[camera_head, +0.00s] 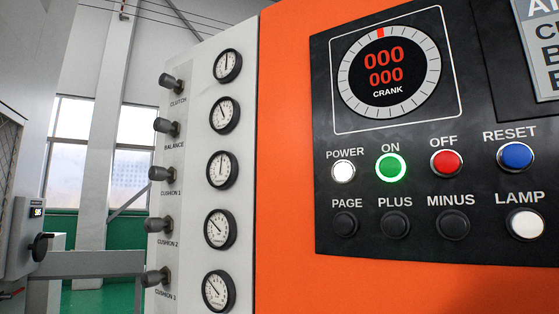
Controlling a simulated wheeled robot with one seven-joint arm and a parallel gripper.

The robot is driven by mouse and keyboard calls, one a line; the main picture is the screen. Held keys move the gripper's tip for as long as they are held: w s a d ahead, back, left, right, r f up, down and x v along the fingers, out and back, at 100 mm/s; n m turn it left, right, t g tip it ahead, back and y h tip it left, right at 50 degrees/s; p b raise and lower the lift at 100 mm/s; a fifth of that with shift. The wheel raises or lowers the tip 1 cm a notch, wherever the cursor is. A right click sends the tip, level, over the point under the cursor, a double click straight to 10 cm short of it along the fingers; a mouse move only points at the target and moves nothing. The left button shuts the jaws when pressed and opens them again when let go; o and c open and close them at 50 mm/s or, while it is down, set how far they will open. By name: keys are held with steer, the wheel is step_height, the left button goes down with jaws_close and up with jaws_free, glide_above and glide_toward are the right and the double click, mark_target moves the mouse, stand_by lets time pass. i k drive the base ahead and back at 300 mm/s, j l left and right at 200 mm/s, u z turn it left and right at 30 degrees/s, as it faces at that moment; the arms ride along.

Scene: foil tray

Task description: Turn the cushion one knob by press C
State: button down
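The cushion 1 knob (160,173) is a dark grey knob on the light grey side panel, third from the top in a column of several knobs. Its label "CUSHION 1" is below it. A round white gauge (222,170) with a black rim is to its right, its needle pointing roughly up. The cushion 2 knob (158,225) is below it and the balance knob (165,127) above it. My gripper is not in view, and nothing touches the knob. No lettering that names press C shows in the frame.
An orange panel (290,200) with a black control board (325,230) fills the right side, with a crank display (388,68) and several buttons. The green ON button (390,167) is lit. A grey cabinet (20,235) with a black handle stands at left. Green floor shows at lower left.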

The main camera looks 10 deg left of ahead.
mark_target(156, 174)
steer(key=i+j, duration=0.35)
steer(key=j, duration=0.15)
steer(key=i+j+u, duration=0.1)
steer(key=i+j, duration=0.2)
steer(key=j, duration=0.15)
